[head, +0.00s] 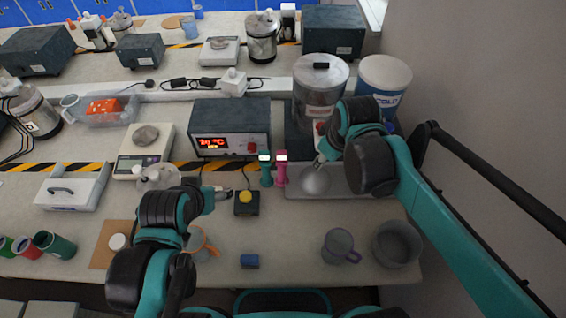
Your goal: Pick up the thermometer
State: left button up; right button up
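Two slim upright handheld devices with small lit screens, likely thermometers, stand side by side mid-bench: a teal one (266,171) and a pink one (281,171). My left gripper (224,192) is left of the teal device, near a small dark box with a yellow button (245,201), and apart from both devices. My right gripper (319,159) is to the right of the pink device, in front of the large metal pot, and apart from it. Both grippers are small in view, and their finger openings are unclear. Neither visibly holds anything.
A dark control unit (230,130) with a red display stands behind the devices.

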jog(key=w+a+n+g+p, duration=0.2)
jog(key=w+a+n+p, duration=0.1)
jog(key=w+a+n, duration=0.35)
jog(key=n+g+p, duration=0.2)
jog(key=n, duration=0.1)
send_over(282, 152)
notch_tip(282, 152, down, 3)
jog(key=shift+s+d+f+h, duration=0.1)
jog(key=shift+f+h, duration=0.1)
jog(key=shift+h, duration=0.1)
jog(key=shift+a+f+n, duration=0.2)
jog(key=shift+f+n, duration=0.05)
jog(key=shift+f, duration=0.05)
jog(key=f+b, duration=0.1)
jog(key=f, duration=0.3)
jog(key=f+b, duration=0.1)
jog(key=f, duration=0.2)
jog(key=shift+w+f, duration=0.2)
jog(key=shift+f, duration=0.2)
jog(key=shift+r, duration=0.1)
grip_shut()
